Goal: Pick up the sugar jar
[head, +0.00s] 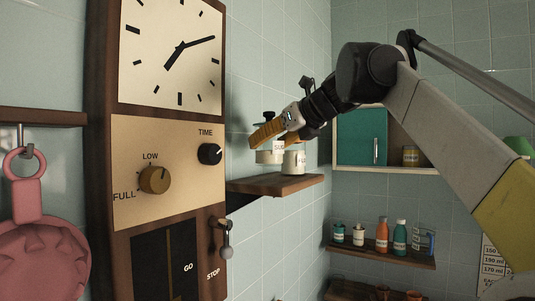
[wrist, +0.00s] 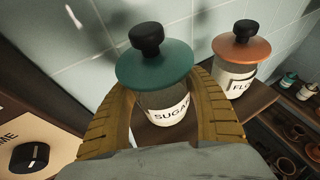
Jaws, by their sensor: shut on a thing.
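The sugar jar (wrist: 165,101) is in the middle of the wrist view. It has a teal lid with a black knob and a white label reading SUGAR. My gripper (wrist: 157,105) has one ridged yellow finger on each side of the jar, below the lid, and is shut on it. In the head view my gripper (head: 268,135) is at the small wooden shelf, partly covering the sugar jar (head: 268,156). The jar appears upright. I cannot tell whether its base touches the shelf.
A flour jar (wrist: 238,70) with an orange lid stands right of the sugar jar on the wooden shelf (head: 275,186). A large clock panel (head: 168,150) with knobs is close on the left. A teal cabinet (head: 362,137) and a bottle shelf (head: 380,254) are on the right wall.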

